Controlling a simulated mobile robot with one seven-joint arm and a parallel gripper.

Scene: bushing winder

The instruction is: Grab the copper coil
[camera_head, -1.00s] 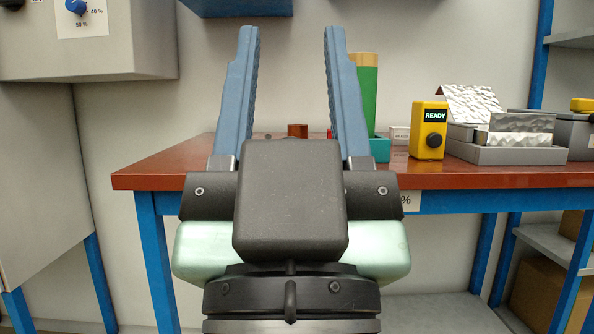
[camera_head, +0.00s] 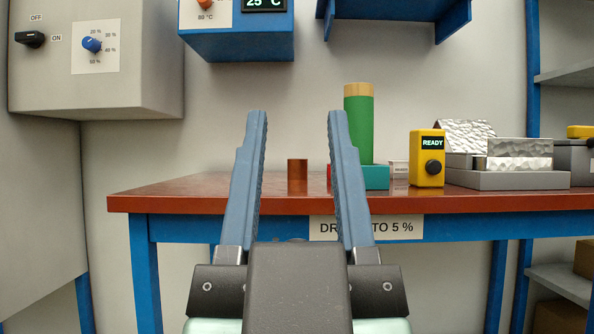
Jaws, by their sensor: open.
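A small copper-brown cylinder (camera_head: 297,176), which looks like the copper coil, stands upright on the red-brown table (camera_head: 180,191). It shows in the gap between the two blue fingers of my gripper (camera_head: 297,122), beyond them. My gripper is open and empty, its fingers pointing up in the picture and spread to either side of the cylinder. The fingers appear apart from it; the exact distance cannot be told.
Right of the cylinder stand a green roll (camera_head: 361,130) in a teal base (camera_head: 377,177), a yellow READY box (camera_head: 427,160) and a grey device (camera_head: 507,180). A blue temperature box (camera_head: 237,44) and a grey switch cabinet (camera_head: 130,85) are on the wall. The table's left part is clear.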

